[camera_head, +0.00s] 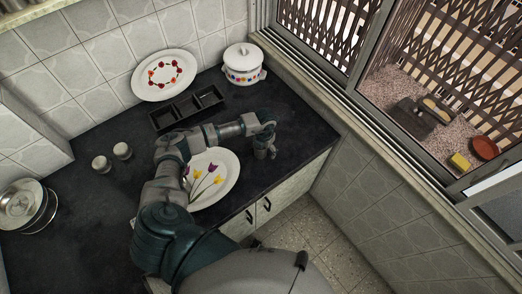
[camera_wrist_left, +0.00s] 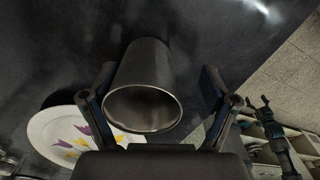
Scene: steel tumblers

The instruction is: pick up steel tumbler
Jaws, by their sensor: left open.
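The steel tumbler (camera_wrist_left: 145,88) is a plain dark grey metal cup. In the left wrist view it lies between my left gripper's two fingers, its round mouth facing the camera. The left gripper (camera_wrist_left: 160,88) is open, with a finger on each side and gaps showing between fingers and cup. In the head view my left gripper (camera_head: 264,146) is over the dark counter, right of the tulip plate. I cannot make out the tumbler apart from the gripper there. A dark jointed shape at the right of the wrist view may be my right gripper; its jaws are unclear.
The tulip plate (camera_head: 222,178) lies close left of the gripper, partly under my arm. A black compartment tray (camera_head: 188,107), white lidded pot (camera_head: 243,65) and flowered plate (camera_head: 163,75) stand behind. Two small cups (camera_head: 101,164) are left. The counter's front edge (camera_head: 301,175) is near.

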